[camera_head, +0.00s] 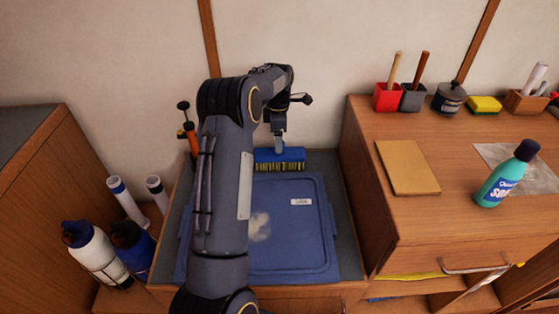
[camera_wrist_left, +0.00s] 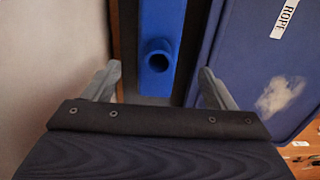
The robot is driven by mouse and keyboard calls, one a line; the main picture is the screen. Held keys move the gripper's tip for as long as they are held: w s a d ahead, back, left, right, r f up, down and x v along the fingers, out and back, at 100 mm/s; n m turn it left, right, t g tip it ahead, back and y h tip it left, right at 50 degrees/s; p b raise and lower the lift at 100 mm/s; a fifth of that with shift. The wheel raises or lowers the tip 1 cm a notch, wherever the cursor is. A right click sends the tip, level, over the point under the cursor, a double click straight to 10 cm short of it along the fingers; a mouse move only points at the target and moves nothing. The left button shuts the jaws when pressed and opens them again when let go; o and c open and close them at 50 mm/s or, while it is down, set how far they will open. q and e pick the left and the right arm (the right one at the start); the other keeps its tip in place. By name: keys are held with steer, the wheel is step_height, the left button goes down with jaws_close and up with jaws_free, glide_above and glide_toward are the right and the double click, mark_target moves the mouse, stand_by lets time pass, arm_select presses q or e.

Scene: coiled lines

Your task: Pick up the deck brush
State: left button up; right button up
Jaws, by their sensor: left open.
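The deck brush (camera_head: 280,155) is a blue block with dark and yellow bristles. It is at the back of a recessed bench top, by the wall, behind a blue lid. In the left wrist view its blue block (camera_wrist_left: 160,20) runs down from the top edge and shows a round socket. My left gripper (camera_head: 279,143) is over the brush in the head view. In the wrist view its two fingers (camera_wrist_left: 158,72) are spread wide, with the brush's socket end centred between them, seemingly a little beyond the tips. My right gripper is in neither view.
The blue lid (camera_head: 290,250), labelled ROPE in the wrist view, lies in front of the brush. A wooden cabinet (camera_head: 440,235) with a teal soap bottle (camera_head: 500,182) and pots stands at right. Bottles (camera_head: 95,255) and white tubes (camera_head: 127,200) stand at left. The wall is close behind.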

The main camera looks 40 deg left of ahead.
arm_select(q)
steer(key=f, duration=0.6)
steer(key=shift+w+f, duration=0.1)
steer(key=shift+w, duration=0.15)
steer(key=shift+d, duration=0.1)
steer(key=shift+c, duration=0.5)
steer(key=c, duration=1.1)
steer(key=shift+c, duration=0.2)
